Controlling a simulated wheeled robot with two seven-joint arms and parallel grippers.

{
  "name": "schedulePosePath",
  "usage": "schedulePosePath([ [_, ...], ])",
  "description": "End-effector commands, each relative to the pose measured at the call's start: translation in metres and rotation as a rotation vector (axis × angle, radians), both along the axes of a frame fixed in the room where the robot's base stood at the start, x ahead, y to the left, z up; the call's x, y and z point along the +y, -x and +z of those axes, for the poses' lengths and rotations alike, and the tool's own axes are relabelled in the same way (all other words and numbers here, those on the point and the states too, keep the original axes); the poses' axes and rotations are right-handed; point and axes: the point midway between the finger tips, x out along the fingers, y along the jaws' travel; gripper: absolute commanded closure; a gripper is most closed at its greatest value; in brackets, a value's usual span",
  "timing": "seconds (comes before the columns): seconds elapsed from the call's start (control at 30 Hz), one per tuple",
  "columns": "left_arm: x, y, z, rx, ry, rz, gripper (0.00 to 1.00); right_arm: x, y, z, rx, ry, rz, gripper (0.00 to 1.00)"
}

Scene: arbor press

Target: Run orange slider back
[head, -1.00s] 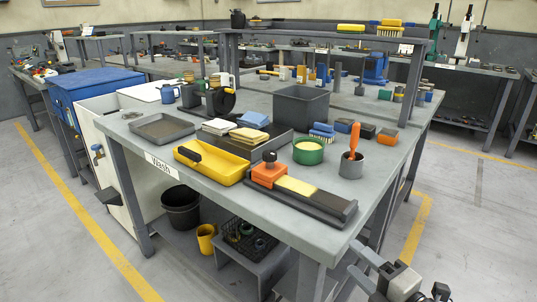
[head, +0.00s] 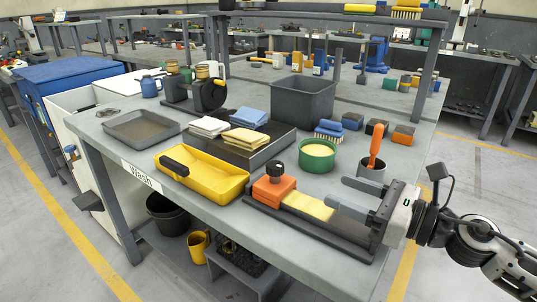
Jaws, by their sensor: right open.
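The orange slider (head: 274,186) with a black knob on top sits at the left end of its dark rail (head: 318,236). A yellow strip (head: 308,205) shows on the rail just right of the slider. My right gripper (head: 338,194) is open and empty, with its two grey fingers pointing left over the right part of the rail. The fingers are apart from the slider, a little to its right. My left gripper is out of view.
A yellow tray (head: 201,181) stands close left of the slider. A green bowl (head: 317,156) and a grey cup (head: 371,170) with an orange-handled tool stand behind the rail, the cup near my fingers. A grey bin (head: 304,98) stands farther back.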

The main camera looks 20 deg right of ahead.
Motion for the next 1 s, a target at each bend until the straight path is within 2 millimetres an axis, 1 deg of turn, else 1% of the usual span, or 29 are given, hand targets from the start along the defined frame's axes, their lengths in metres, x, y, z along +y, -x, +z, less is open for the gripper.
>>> schedulePosePath([
  [0.17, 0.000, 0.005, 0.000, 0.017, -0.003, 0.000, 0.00, 0.008, -0.011, 0.003, -0.002, -0.001, 0.001, 0.45],
  [0.3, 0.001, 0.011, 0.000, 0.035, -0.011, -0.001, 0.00, 0.018, -0.025, 0.004, -0.002, 0.000, -0.002, 0.45],
  [0.47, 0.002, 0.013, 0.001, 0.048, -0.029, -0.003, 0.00, 0.030, -0.040, 0.005, -0.002, -0.002, -0.001, 0.45],
  [0.67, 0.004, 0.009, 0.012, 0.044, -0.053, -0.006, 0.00, 0.049, -0.064, 0.006, -0.002, -0.003, -0.001, 0.45],
  [0.8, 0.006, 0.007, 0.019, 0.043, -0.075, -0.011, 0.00, 0.065, -0.084, 0.006, -0.002, -0.004, -0.002, 0.45],
  [1.0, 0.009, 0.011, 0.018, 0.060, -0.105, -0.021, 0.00, 0.086, -0.110, 0.003, 0.001, -0.004, -0.002, 0.45],
])
